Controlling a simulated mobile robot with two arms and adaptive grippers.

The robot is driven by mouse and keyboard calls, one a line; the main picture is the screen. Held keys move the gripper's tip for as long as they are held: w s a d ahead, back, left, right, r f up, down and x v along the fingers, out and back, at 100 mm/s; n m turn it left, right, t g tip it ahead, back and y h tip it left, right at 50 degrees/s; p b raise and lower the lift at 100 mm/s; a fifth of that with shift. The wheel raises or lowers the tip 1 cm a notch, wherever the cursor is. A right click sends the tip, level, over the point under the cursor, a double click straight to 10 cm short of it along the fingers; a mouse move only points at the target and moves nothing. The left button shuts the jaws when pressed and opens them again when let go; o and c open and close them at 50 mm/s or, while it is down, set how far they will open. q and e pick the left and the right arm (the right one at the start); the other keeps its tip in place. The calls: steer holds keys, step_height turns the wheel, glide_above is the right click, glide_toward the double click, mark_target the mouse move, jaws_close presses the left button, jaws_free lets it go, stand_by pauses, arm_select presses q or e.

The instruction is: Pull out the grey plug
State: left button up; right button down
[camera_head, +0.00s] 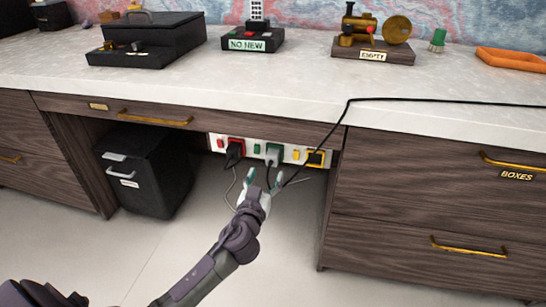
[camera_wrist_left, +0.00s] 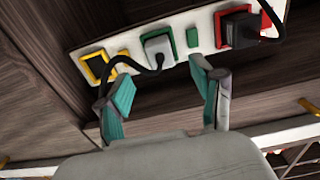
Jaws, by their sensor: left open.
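The grey plug (camera_head: 273,151) sits in the green-framed socket of a white power strip (camera_head: 291,149) under the desk edge. In the left wrist view the grey plug (camera_wrist_left: 159,46) has a black cable curving down to the left. My left gripper (camera_head: 265,177) is open just below the plug. In the left wrist view, the tips of my left gripper (camera_wrist_left: 161,70) are spread on both sides below the plug, with nothing held. The cable runs close to the left finger; I cannot tell if they touch. My right gripper is not in view.
A black plug (camera_head: 234,149) sits in the red socket, and a yellow-framed socket (camera_head: 315,158) is on the other side. A black cable (camera_head: 430,101) drapes over the desk edge. A black bin (camera_head: 147,175) stands left under the desk; drawers (camera_head: 430,190) flank the right.

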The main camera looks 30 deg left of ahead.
mark_target(271, 162)
arm_select(q)
steer(key=shift+b+x, duration=0.75)
steer(key=shift+x, duration=3.55)
steer(key=c, duration=1)
steer(key=o, duration=1.3)
steer(key=shift+s, duration=0.1)
steer(key=v, duration=1.1)
steer(key=shift+s+d, duration=0.1)
steer(key=shift+s, duration=0.3)
